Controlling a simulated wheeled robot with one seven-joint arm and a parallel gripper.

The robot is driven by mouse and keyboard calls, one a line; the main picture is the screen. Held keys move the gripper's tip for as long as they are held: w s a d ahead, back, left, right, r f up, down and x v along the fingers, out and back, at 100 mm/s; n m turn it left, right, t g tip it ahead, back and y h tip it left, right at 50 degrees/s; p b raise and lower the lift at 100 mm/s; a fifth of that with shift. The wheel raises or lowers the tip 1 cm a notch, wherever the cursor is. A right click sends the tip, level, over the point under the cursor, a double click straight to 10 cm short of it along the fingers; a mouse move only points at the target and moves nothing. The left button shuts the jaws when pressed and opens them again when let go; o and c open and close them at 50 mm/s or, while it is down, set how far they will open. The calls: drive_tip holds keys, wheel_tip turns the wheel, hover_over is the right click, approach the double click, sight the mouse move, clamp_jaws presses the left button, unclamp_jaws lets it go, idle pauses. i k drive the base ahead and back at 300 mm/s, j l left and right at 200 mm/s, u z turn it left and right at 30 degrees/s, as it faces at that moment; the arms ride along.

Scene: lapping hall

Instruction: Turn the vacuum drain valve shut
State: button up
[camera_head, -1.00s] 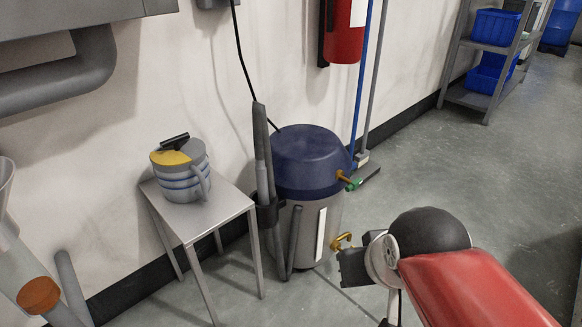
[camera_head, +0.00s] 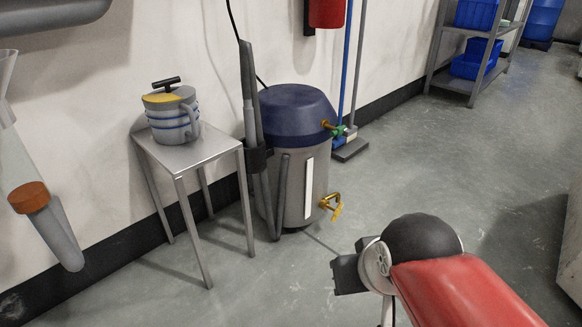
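The vacuum (camera_head: 298,140) is a grey drum with a dark blue lid, standing on the floor by the wall. Its drain valve (camera_head: 333,203) is a yellow-brass tap low on the drum's right side, with a yellow lever that appears to point down. A second brass outlet with a green part (camera_head: 336,131) sits higher, near the lid. My gripper (camera_head: 345,273) is a small dark shape at the end of my arm, below the drain valve in the picture and apart from it. Its fingers are too small and turned away to show whether they are open.
A small metal table (camera_head: 190,152) left of the vacuum bears a striped pot (camera_head: 173,118). A wand and hose (camera_head: 255,130) stand against the drum's left side. A broom (camera_head: 350,150) leans behind it. A shelf with blue bins (camera_head: 475,60) is at back right. The floor right of the drum is clear.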

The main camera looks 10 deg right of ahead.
sight(337, 212)
drive_tip(key=i+l+z, duration=0.1)
drive_tip(key=i, duration=0.45)
drive_tip(key=i+l+z, duration=0.15)
drive_tip(key=i, duration=0.4)
drive_tip(key=k+l+u, duration=0.15)
drive_tip(key=l+u, duration=0.15)
drive_tip(key=l, duration=0.2)
drive_tip(key=i, duration=0.4)
